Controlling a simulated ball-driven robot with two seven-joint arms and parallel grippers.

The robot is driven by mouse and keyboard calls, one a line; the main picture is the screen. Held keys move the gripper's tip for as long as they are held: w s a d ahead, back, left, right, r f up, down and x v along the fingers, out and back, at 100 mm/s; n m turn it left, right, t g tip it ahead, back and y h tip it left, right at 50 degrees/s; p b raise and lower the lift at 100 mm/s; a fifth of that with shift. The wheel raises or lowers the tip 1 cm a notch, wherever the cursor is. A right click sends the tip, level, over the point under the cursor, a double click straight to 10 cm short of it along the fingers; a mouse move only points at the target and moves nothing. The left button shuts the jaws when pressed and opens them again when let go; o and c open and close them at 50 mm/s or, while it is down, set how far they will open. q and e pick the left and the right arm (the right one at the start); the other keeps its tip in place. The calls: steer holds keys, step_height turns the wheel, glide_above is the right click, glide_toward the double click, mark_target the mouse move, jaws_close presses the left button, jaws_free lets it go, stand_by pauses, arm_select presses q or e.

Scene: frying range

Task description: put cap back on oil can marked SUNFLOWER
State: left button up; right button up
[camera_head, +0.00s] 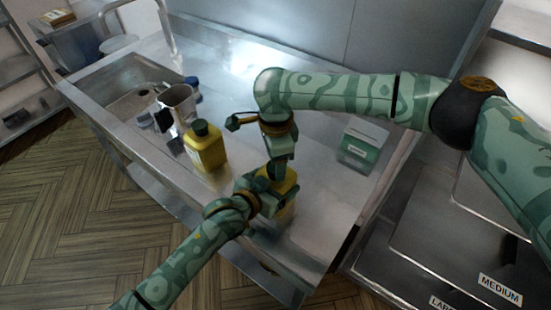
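A yellow oil can (285,186) stands on the steel counter, mostly hidden behind my grippers. Its top and any marking on it are hidden. My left gripper (268,194) is at this can's near left side; its fingers are hard to make out. My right gripper (279,166) points down over the top of the same can; whether it holds a cap cannot be seen. A second yellow can (207,152) with a dark green cap on it stands upright to the left, apart from both grippers. Its label is too small to read.
A metal pitcher (178,104) and a blue-topped item (192,85) stand behind the capped can, near the sink (120,95). A green box (361,147) with a white label sits at the right. The counter (320,215) is clear at the front right.

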steer(key=shift+r, duration=1.95)
steer(key=shift+c, duration=0.4)
